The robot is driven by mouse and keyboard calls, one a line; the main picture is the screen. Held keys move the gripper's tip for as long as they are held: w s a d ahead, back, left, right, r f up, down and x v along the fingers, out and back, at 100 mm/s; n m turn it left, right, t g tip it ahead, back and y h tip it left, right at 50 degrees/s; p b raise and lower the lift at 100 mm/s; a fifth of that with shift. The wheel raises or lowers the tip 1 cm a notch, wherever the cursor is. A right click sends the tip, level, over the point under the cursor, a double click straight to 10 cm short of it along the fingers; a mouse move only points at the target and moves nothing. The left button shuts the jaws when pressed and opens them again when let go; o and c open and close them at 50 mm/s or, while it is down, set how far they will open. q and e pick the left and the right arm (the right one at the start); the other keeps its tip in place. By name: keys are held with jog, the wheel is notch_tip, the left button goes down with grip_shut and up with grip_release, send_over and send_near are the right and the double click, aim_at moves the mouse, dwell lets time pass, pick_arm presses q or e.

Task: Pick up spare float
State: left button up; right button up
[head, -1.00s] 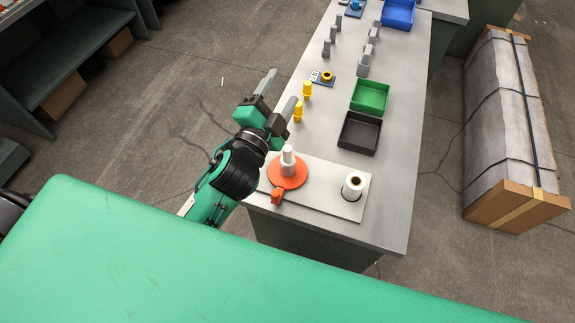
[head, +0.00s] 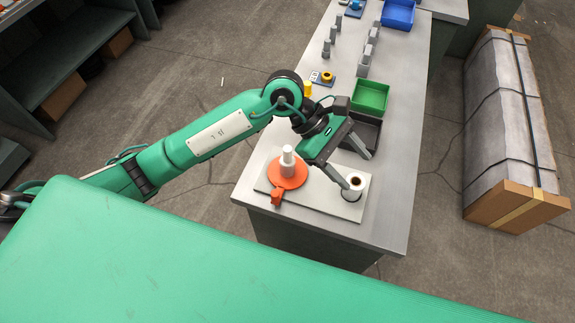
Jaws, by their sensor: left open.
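A short white cylinder (head: 356,184) with a dark hole in its top stands at the right end of a pale plate (head: 318,202); it looks like the spare float. On the plate's left part, a white stepped post (head: 288,160) stands on an orange disc (head: 289,178) with an orange tab at the front. My left gripper (head: 356,171) is open and empty, its two fingers pointing down to the right. My right gripper is not in view.
Behind the gripper are a black tray (head: 362,133), partly hidden, and a green tray (head: 370,97). Yellow and grey fittings stand along the bench's left edge, and a blue bin (head: 398,14) is at the far end. The bench's right front (head: 393,205) is clear.

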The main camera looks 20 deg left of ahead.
pick_arm(q)
jog(key=w+a+f+m+t+y, duration=0.1)
jog(key=w+a+f+m+y, duration=0.15)
jog(key=w+a+y, duration=0.35)
jog(key=t+y, duration=0.1)
jog(key=y, duration=0.3)
send_over(288, 150)
jog(key=shift+d+f+n, duration=0.1)
jog(key=shift+f+n, duration=0.15)
jog(key=shift+f, duration=0.2)
jog(key=shift+w+f, duration=0.1)
jog(key=shift+f, duration=0.2)
notch_tip(288, 150, down, 8)
jog(key=shift+r+p, duration=0.2)
jog(key=shift+p, duration=0.9)
notch_tip(288, 150, down, 4)
jog(key=p, duration=0.2)
jog(key=shift+p, duration=0.3)
jog(key=shift+f, duration=0.75)
jog(key=c, duration=1.1)
